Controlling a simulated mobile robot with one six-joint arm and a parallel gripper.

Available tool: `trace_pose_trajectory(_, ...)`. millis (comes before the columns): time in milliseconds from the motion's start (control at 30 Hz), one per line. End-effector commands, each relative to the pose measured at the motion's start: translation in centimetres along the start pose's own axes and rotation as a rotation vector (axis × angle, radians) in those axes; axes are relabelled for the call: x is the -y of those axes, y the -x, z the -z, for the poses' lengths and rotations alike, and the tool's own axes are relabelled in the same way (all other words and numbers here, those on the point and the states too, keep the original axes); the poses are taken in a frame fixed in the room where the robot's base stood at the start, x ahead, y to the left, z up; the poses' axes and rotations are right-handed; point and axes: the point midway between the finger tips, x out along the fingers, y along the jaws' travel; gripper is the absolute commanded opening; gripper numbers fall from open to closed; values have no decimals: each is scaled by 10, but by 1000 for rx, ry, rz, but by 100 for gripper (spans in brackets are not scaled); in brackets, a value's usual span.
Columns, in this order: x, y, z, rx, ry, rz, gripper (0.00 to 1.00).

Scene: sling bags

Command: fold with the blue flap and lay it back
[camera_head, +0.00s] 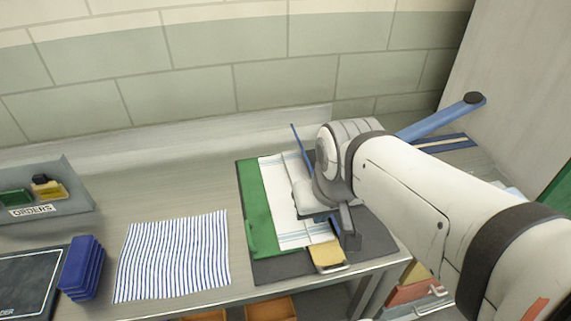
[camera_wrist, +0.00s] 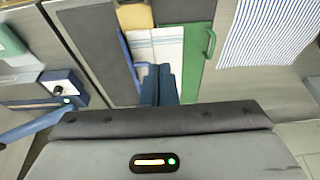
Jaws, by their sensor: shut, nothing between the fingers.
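The dark folding board (camera_head: 262,270) lies on the worktop, with a white blue-striped cloth (camera_head: 300,235) on it. The green flap (camera_head: 258,200) lies flat on its left, and the yellow flap (camera_head: 327,254) is at the front edge. The blue flap (camera_head: 301,147) shows as a thin, raised strip beside the cloth; my arm hides much of it. In the wrist view the blue flap (camera_wrist: 129,65) is a narrow edge left of the cloth (camera_wrist: 165,45). My gripper (camera_wrist: 158,72) is shut and empty over the board, between the blue edge and the green flap (camera_wrist: 196,50).
A striped cloth (camera_head: 175,255) lies flat left of the board, beside a stack of blue blocks (camera_head: 82,268). An orders tray (camera_head: 40,195) stands at the far left. A blue bar with a black knob (camera_head: 440,117) angles up at right. The wall is close behind.

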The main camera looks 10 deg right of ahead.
Motion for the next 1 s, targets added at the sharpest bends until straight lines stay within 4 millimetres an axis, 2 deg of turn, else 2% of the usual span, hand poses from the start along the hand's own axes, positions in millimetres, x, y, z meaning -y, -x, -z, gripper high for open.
trace_pose_trajectory(133,1,-1,2,9,1,-3,0)
trace_pose_trajectory(233,3,-4,11,45,7,-18,0)
trace_pose_trajectory(367,17,-15,35,130,25,-70,0)
trace_pose_trajectory(600,48,-49,92,265,39,-257,0)
trace_pose_trajectory(700,62,-63,110,288,43,-333,0)
trace_pose_trajectory(833,76,-76,124,297,43,-404,0)
trace_pose_trajectory(1000,82,-84,131,298,41,-443,0)
